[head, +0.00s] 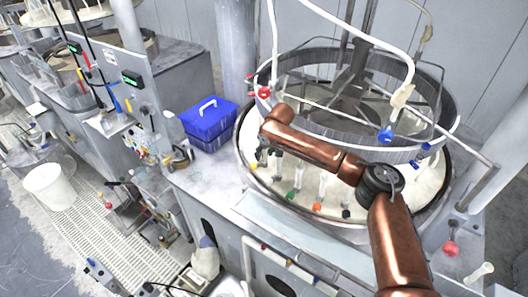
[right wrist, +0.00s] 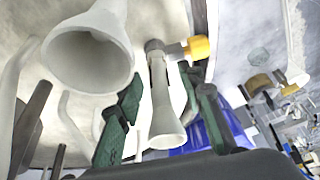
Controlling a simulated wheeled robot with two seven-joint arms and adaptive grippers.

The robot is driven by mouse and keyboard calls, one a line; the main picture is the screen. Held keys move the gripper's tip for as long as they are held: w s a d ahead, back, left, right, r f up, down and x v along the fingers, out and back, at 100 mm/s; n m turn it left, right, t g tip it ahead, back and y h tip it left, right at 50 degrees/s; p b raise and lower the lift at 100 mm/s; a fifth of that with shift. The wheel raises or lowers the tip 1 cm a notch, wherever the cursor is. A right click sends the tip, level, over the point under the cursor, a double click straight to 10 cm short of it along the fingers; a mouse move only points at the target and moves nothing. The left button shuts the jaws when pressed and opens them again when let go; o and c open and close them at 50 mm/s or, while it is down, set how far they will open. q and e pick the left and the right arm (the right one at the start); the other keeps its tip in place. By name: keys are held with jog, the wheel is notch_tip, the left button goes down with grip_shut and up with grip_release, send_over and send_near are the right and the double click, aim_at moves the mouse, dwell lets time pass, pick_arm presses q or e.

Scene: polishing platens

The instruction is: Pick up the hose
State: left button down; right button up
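My right gripper (head: 264,156) hangs over the left rim of the round platen basin, partly hidden by my copper arm. In the right wrist view its green-padded fingers (right wrist: 163,108) stand apart. A pale hose end (right wrist: 167,125) with a flared mouth and a yellow fitting (right wrist: 197,48) shows between them; I see no firm contact. A larger pale flared end (right wrist: 90,55) is left of the fingers. In the head view a white hose (head: 350,26) arches above the basin to a beige fitting (head: 402,96). Which hose is meant is not clear. My left gripper is not in view.
The basin's metal ring (head: 452,100) carries coloured valves, with short pale hoses (head: 322,186) standing inside the lower rim. A blue box (head: 208,118) stands left of it and shows in the wrist view (right wrist: 215,130). A white bucket (head: 48,187) is far left.

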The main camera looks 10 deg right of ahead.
grip_shut()
dwell(0.4)
jog(key=shift+r, duration=0.25)
